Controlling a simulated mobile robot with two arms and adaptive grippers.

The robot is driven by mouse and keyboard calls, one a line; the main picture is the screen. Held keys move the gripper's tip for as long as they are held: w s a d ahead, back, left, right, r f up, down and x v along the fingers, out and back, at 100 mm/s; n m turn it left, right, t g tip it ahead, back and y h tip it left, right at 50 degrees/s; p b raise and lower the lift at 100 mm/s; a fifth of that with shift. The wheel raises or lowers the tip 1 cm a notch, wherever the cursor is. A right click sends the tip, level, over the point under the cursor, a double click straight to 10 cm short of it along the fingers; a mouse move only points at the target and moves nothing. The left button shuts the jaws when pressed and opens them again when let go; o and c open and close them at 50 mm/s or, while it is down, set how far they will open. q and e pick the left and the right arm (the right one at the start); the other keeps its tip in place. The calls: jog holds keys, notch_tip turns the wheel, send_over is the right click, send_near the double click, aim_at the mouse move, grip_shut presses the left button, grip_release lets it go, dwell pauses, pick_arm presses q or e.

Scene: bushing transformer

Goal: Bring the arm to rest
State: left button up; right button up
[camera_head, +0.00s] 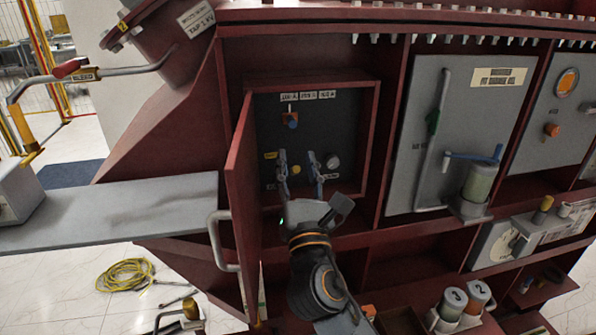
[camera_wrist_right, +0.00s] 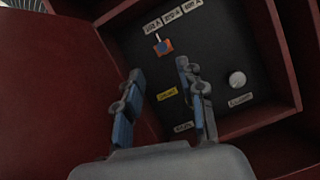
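My right gripper (camera_head: 299,165) is in front of the open control box, its fingers pointing at the dark panel (camera_head: 345,120). Its two blue-padded fingers stand apart with nothing between them, as the right wrist view (camera_wrist_right: 160,105) also shows. The panel carries an orange-and-blue selector switch (camera_wrist_right: 164,46) under several white labels, a yellow label (camera_wrist_right: 167,94) and a round light knob (camera_wrist_right: 237,79). A yellow button (camera_head: 296,170) shows between the fingers in the head view. Part of the lower panel is hidden behind the gripper. My left gripper is not in view.
The box's red door (camera_head: 242,200) stands open on the left, with a handle (camera_head: 222,240) close to my right arm. A grey shelf (camera_head: 120,210) extends left. Right are a grey panel with a lever (camera_head: 432,123) and numbered cylinders (camera_head: 453,302). A yellow cable (camera_head: 126,275) lies on the floor.

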jog(key=shift+v, duration=0.75)
